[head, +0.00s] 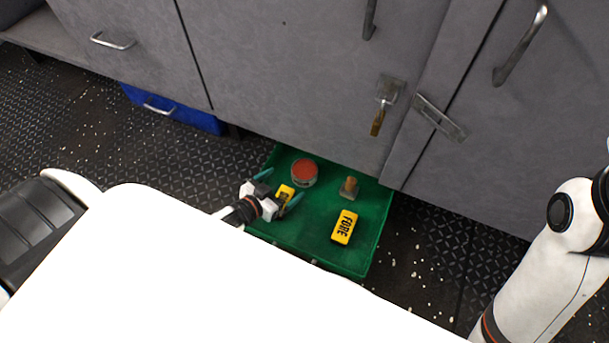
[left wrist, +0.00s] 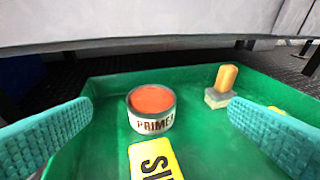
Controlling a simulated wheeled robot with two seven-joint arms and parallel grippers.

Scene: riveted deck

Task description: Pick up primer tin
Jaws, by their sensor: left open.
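The primer tin (head: 304,172) is a short round tin with a red-orange top and a pale label. It stands upright in a green tray (head: 372,240). In the left wrist view the tin (left wrist: 152,108) shows the word PRIMER, partly cut at its edge, ahead and between my fingers. My left gripper (head: 278,196) is open, with teal fingers, at the tray's near left part; it is apart from the tin. A yellow block (left wrist: 155,160) with black letters lies between the fingers and the tin. My right gripper is not in view.
Another yellow block marked FORE (head: 344,227) and a small block with a tan handle (head: 349,188) are in the tray. Grey cabinets (head: 290,80) overhang the tray's back. A blue drawer or box (head: 170,108) sits at the left.

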